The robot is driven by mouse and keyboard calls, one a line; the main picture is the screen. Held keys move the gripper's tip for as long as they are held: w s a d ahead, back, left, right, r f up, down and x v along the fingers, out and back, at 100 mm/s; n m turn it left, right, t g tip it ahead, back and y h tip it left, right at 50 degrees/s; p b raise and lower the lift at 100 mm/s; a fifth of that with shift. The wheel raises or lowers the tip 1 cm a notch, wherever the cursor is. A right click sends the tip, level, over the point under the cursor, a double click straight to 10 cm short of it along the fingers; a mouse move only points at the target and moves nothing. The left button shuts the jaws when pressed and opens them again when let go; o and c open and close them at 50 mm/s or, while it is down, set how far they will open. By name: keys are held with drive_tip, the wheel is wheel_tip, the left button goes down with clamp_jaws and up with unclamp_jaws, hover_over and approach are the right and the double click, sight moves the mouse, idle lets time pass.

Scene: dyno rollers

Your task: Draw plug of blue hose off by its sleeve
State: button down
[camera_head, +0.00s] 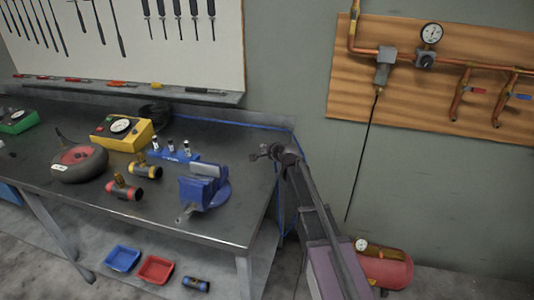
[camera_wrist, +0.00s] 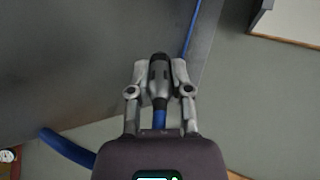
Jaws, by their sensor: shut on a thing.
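My gripper (camera_wrist: 160,73) is shut on a grey and black cylindrical plug (camera_wrist: 158,76) in the wrist view. A finger presses on each side of its sleeve. The blue hose (camera_wrist: 160,121) runs from the plug's near end back towards my wrist. No socket shows at the plug's dark far end. In the head view my gripper (camera_head: 266,152) is at the bench's right end, right of the blue vise; the plug is too small to make out there. A blue manifold (camera_head: 174,155) with several upright fittings stands behind the vise.
The blue vise (camera_head: 204,187) stands near the bench (camera_head: 95,205) corner. A red tank (camera_head: 384,267) stands on the floor at right. Copper pipes (camera_head: 466,78) hang on a wall board.

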drive_tip(key=shift+r+b+x, duration=0.15)
drive_tip(key=shift+b+x, duration=0.15)
drive_tip(key=shift+x, duration=0.75)
drive_tip(key=shift+r+b+x, duration=0.15)
drive_tip(key=shift+b+x, duration=0.15)
drive_tip(key=shift+x, duration=0.8)
drive_tip(key=shift+f+b, duration=0.9)
drive_tip(key=shift+f, duration=0.05)
drive_tip(key=shift+c, duration=2.3)
unclamp_jaws()
drive_tip(key=shift+r, duration=0.1)
